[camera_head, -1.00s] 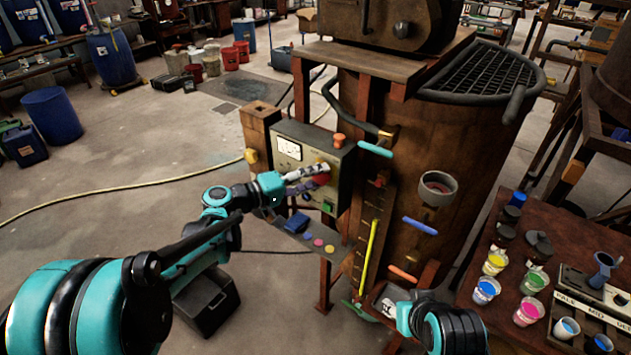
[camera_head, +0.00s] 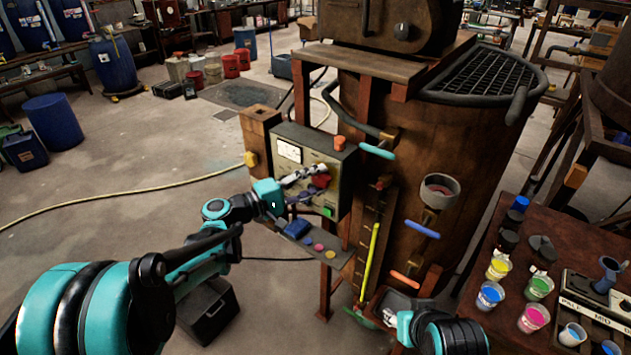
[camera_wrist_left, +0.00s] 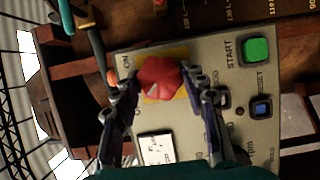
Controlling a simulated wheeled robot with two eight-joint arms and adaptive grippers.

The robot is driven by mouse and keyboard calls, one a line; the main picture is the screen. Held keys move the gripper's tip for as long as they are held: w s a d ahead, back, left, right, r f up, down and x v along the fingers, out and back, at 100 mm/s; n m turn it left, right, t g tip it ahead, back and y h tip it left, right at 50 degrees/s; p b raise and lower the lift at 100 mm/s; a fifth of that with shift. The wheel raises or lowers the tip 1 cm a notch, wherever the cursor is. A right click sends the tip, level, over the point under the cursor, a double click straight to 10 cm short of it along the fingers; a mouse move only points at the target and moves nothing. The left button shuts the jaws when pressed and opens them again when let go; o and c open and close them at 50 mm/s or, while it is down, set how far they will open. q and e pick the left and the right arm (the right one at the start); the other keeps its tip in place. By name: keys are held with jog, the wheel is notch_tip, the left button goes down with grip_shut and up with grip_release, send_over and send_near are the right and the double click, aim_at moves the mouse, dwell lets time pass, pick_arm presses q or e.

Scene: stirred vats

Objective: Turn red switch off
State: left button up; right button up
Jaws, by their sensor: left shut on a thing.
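The red switch (camera_wrist_left: 161,79) is a lobed knob on a yellow plate on the grey control panel (camera_head: 283,132). In the left wrist view a pale mark shows on its lower left and an "ON" label to its upper left. In the head view the switch (camera_head: 323,181) is partly covered by my fingers. My left gripper (camera_head: 312,180) is at the panel, shut on the red switch, with one finger on each side of it. My right gripper (camera_head: 392,314) is low by the vat's foot; its fingers do not show clearly.
A green START button (camera_wrist_left: 256,50) and a blue RESET button (camera_wrist_left: 261,108) sit beside the switch. An orange-red button (camera_head: 339,143) tops the panel box. The rusty vat (camera_head: 400,150) stands right of it. Paint cups cover a table (camera_head: 480,335) at right.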

pick_arm(q)
jog(key=o, duration=1.2)
jog(key=shift+c, duration=0.2)
jog(key=v, duration=1.2)
jog(key=shift+f, duration=0.15)
